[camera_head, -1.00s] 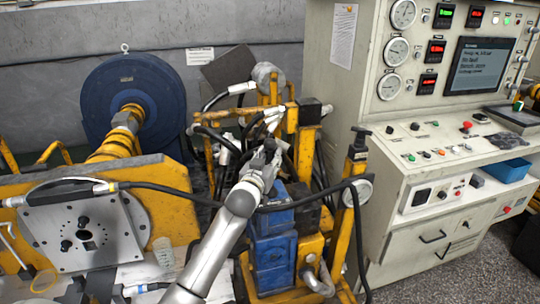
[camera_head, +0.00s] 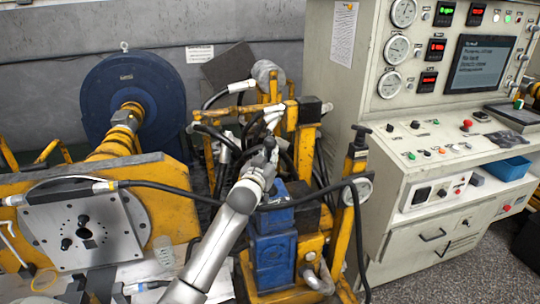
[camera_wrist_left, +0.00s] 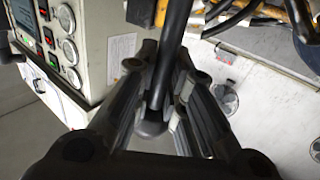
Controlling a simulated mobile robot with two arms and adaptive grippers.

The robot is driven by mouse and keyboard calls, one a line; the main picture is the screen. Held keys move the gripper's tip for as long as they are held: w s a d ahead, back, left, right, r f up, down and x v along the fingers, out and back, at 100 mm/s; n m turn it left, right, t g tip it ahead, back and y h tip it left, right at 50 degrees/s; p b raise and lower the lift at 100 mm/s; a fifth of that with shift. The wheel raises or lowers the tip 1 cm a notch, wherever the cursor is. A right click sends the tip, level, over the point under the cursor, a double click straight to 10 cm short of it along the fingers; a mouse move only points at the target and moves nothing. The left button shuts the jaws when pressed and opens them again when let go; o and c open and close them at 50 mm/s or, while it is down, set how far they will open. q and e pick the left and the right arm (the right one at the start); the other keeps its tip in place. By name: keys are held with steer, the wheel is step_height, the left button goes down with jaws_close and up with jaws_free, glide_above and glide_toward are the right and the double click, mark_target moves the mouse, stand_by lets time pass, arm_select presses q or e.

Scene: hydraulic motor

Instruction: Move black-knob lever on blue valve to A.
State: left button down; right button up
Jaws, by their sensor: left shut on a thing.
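The blue valve (camera_head: 273,252) stands upright in the yellow frame, in the middle of the head view. My left gripper (camera_head: 266,160) is above and just behind it, its arm reaching up from the bottom. In the left wrist view my left gripper (camera_wrist_left: 157,104) is shut around a black lever, whose rounded black knob (camera_wrist_left: 151,128) shows between the fingers. The lever's shaft (camera_wrist_left: 172,45) runs up out of the picture. In the head view the gripper mostly hides the lever, and no position letter A can be read. My right gripper does not show.
A black hose (camera_head: 315,200) crosses in front of the valve. Yellow posts (camera_head: 349,230) and a gauge stand close on the right. The control cabinet (camera_head: 430,195) is farther right. A blue motor (camera_head: 132,108) and a grey plate (camera_head: 75,232) are on the left.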

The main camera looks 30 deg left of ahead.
arm_select(q)
steer(key=s+a+n+t+y+b, duration=0.1)
steer(key=s+a+n+b, duration=0.1)
steer(key=s+a+n+t+b, duration=0.1)
steer(key=s+n+b, duration=0.1)
steer(key=n+b, duration=0.1)
steer(key=shift+s+a+f+y, duration=0.1)
steer(key=shift+s+a+y, duration=0.05)
steer(key=shift+a+y, duration=0.25)
steer(key=c, duration=1.5)
jaws_free()
steer(key=shift+a, duration=0.15)
steer(key=shift+s, duration=0.1)
steer(key=v, duration=1.2)
steer(key=shift+f, duration=0.25)
